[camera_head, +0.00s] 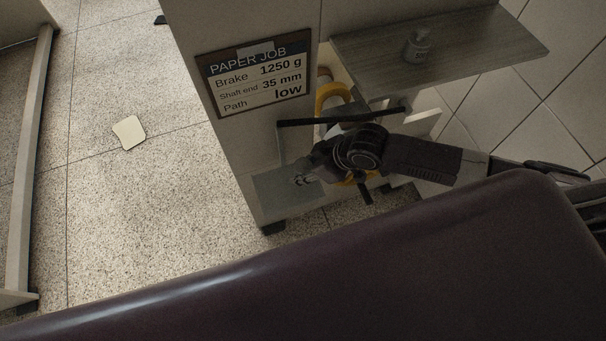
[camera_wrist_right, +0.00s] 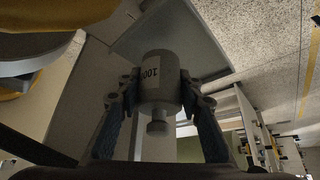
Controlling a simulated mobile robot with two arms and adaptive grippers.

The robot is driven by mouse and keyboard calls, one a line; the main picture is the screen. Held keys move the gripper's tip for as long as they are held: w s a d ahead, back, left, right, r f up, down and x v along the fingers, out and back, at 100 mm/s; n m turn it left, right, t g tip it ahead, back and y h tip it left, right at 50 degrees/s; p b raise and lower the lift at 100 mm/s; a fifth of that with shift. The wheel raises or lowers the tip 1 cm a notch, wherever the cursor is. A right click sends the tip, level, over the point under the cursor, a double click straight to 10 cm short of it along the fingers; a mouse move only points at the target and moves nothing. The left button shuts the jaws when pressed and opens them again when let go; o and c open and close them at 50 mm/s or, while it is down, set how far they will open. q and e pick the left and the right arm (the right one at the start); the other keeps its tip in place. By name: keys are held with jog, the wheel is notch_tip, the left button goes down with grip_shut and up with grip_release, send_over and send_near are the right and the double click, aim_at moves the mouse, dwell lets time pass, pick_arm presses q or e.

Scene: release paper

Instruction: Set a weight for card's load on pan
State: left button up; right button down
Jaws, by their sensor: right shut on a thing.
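The card (camera_head: 262,76) on the cabinet reads "PAPER JOB, Brake 1250 g, Shaft end 35 mm, Path low". My right gripper (camera_head: 306,174) is in front of the cabinet's open side, over a flat grey surface (camera_head: 272,192). I cannot tell whether this surface is the pan. The label starts with "100"; the rest is turned out of sight. My left gripper is not in view.
A yellow roll (camera_head: 332,95) sits in the cabinet, close behind my right arm. A grey shelf (camera_head: 470,45) above bears a small bottle-shaped grey object (camera_head: 416,46). A pale sheet (camera_head: 129,132) lies on the open speckled floor at left.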

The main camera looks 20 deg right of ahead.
notch_tip(320, 180, down, 2)
jog(key=shift+w+a+f, duration=0.1)
jog(key=shift+w+f, duration=0.2)
jog(key=shift+f, duration=0.4)
jog(key=c, duration=1.4)
grip_release()
jog(key=shift+s+f, duration=0.15)
jog(key=shift+f, duration=0.05)
jog(key=shift+o, duration=0.2)
jog(key=v, duration=1.2)
jog(key=shift+p, duration=0.45)
jog(key=shift+r, duration=0.15)
